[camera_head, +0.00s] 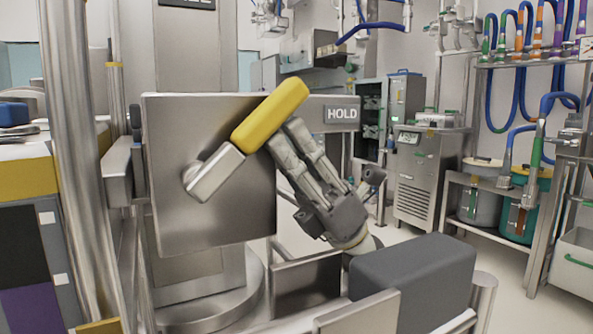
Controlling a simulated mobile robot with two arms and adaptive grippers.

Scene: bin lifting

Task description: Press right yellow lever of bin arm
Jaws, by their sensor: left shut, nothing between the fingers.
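The yellow lever (270,112) is a thick yellow grip on a metal stub, mounted on the front of a steel box (215,225). It slants up to the right from its pivot at the lower left.
A HOLD label (341,113) marks the plate right of the lever. A thick steel post (75,160) stands at the left. A dark grey block (415,283) and steel frame parts fill the lower right. Open floor (412,236) lies beyond, before a cabinet (415,180) and hose rack (525,62).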

